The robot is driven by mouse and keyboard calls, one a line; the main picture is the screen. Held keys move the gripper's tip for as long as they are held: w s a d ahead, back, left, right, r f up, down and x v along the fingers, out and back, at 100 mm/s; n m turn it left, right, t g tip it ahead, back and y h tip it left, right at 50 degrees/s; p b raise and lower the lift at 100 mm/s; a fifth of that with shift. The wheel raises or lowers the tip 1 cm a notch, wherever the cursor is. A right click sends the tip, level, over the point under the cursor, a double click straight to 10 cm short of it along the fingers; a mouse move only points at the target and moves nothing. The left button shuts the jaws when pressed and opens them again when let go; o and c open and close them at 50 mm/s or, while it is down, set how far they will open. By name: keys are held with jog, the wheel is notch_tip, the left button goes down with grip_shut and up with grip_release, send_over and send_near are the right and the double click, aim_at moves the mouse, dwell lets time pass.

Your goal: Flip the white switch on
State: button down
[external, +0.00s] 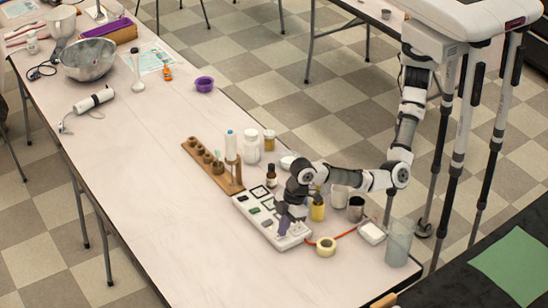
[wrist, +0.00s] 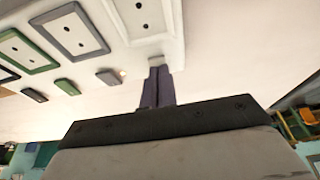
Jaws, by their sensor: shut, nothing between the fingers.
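A white power strip (external: 246,208) lies on the table, with framed sockets and a row of small switches; it also shows in the wrist view (wrist: 112,38). Its white-framed socket (wrist: 138,12) is at the right end of the visible row. My gripper (external: 284,229) is shut and empty, over the strip's near end. Its dark fingers (wrist: 159,72) reach the strip's edge below the white socket; I cannot tell whether they touch. A grey switch (wrist: 109,77) and a green switch (wrist: 66,86) show left of the fingers.
A tape roll (external: 326,246) sits right of the strip. A wooden rack (external: 215,170) is behind the strip.

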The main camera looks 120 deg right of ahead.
jog(key=shift+r+p, duration=0.5)
jog(key=shift+p, duration=0.05)
jog(key=p+v, duration=0.1)
jog(key=p, duration=0.1)
jog(key=p+v, duration=0.1)
jog(key=v, duration=0.1)
jog(key=shift+w+r+p, duration=0.3)
jog(key=shift+r+p, duration=0.05)
jog(key=shift+r, duration=0.1)
jog(key=b+v, duration=0.3)
jog(key=v, duration=0.6)
jog(key=shift+s, duration=0.25)
jog(key=shift+r, duration=0.1)
jog(key=shift+b, duration=0.4)
jog(key=b, duration=0.4)
jog(key=w+b, duration=0.1)
jog(key=b, duration=0.3)
jog(key=shift+w+f+b, duration=0.2)
jog(key=shift+w+b, duration=0.05)
jog(key=shift+b, duration=0.05)
